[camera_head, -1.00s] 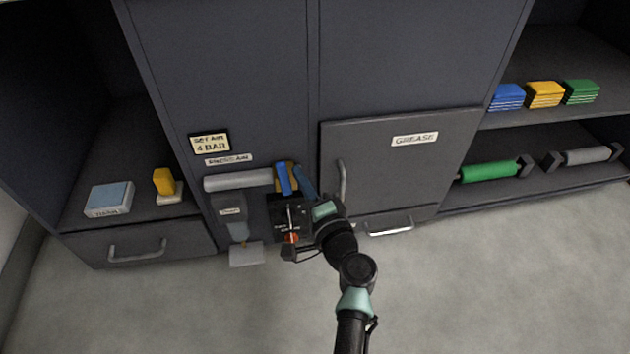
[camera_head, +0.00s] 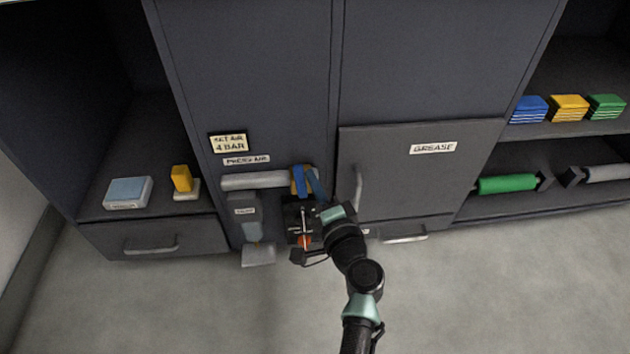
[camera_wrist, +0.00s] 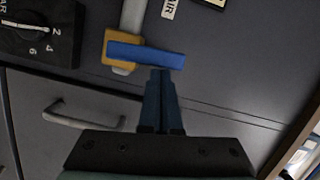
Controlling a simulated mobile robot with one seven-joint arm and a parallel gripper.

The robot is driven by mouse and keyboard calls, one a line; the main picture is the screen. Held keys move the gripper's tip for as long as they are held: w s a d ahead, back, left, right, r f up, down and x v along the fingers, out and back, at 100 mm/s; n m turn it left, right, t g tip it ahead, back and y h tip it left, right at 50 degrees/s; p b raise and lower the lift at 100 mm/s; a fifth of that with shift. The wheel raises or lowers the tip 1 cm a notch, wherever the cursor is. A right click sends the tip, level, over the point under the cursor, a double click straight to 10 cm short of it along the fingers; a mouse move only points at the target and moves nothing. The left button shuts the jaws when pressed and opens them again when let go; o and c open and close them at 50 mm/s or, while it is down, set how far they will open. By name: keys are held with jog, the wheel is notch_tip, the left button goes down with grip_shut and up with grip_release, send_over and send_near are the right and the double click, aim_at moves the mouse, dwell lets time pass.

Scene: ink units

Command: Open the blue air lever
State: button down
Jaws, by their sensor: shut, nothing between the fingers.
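The blue air lever (camera_head: 298,181) sits on a yellow valve body (camera_head: 294,188) at the right end of a grey pipe (camera_head: 252,181). In the wrist view the lever (camera_wrist: 146,54) lies crosswise to the pipe (camera_wrist: 133,18), over the yellow body (camera_wrist: 113,47). My gripper (camera_head: 314,180) is just right of the lever in the head view. In the wrist view its fingers (camera_wrist: 160,76) are together and empty, their tips at the lever's lower edge near its right end. I cannot tell whether they touch it.
A black dial unit (camera_wrist: 40,30) with numbers is at the wrist view's upper left. The GREASE door (camera_head: 405,180) with its handle (camera_head: 358,190) is right of my gripper. A grey unit (camera_head: 244,215) hangs under the pipe. The floor in front is clear.

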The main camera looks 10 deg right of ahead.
jog(key=shift+a+n, duration=0.2)
jog(key=shift+n, duration=0.1)
jog(key=a+n, duration=0.1)
jog(key=n+p, duration=0.1)
jog(key=shift+a+r+n+g, duration=0.25)
jog(key=shift+a+n+g, duration=0.05)
jog(key=shift+a, duration=0.05)
jog(key=a+n+h+p, duration=0.1)
jog(key=n, duration=0.1)
jog(key=a+f+n+h+p, duration=0.1)
jog(key=a+n, duration=0.1)
jog(key=n, duration=0.1)
jog(key=a+f+n+g+h+p, duration=0.1)
jog(key=a+n, duration=0.1)
jog(key=n, duration=0.1)
jog(key=shift+f+p, duration=0.25)
jog(key=shift+p, duration=0.05)
jog(key=shift+r, duration=0.1)
notch_tip(320, 180, up, 5)
jog(key=d+p, duration=0.1)
jog(key=p, duration=0.3)
jog(key=f+p+v, duration=0.1)
jog(key=p+v, duration=0.2)
jog(key=v, duration=0.6)
jog(key=shift+s, duration=0.5)
